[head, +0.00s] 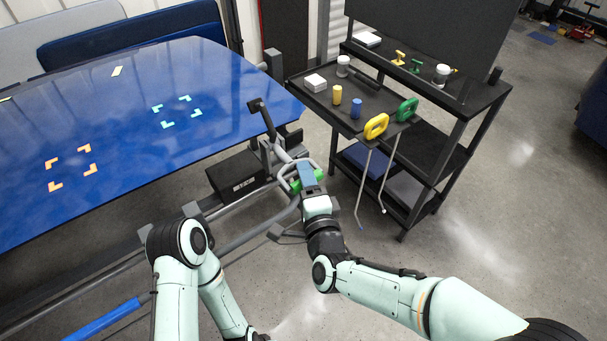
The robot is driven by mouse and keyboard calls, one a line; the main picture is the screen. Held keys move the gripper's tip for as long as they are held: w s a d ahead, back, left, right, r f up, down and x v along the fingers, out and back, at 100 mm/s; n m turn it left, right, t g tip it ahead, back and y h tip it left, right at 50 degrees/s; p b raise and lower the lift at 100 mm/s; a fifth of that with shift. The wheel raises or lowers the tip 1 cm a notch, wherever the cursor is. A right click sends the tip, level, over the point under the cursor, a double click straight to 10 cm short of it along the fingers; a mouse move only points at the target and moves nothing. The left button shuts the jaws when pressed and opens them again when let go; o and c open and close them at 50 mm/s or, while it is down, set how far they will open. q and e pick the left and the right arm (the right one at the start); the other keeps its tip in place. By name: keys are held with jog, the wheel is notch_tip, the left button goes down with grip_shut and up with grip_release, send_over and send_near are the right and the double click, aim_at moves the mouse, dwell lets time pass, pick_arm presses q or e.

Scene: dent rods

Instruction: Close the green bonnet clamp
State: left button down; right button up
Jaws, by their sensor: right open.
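The bonnet, a glossy blue panel (130,110), lies on a stand at the left. Green parts that look like the green bonnet clamp (295,186) show beside my right gripper (306,170), near the panel's right corner. The gripper is open, with its fingers at these parts; it covers much of them, and I cannot tell whether it touches them. A grey lever with a black end (262,118) rises by the panel edge just beyond.
A black tool cart (455,118) stands right of the panel, holding a yellow-handled rod (376,126), a green-handled rod (407,110), a yellow cylinder (337,95) and a blue cylinder (356,108). A black box (235,178) sits under the panel.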

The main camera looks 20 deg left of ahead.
jog(key=shift+x, duration=0.8)
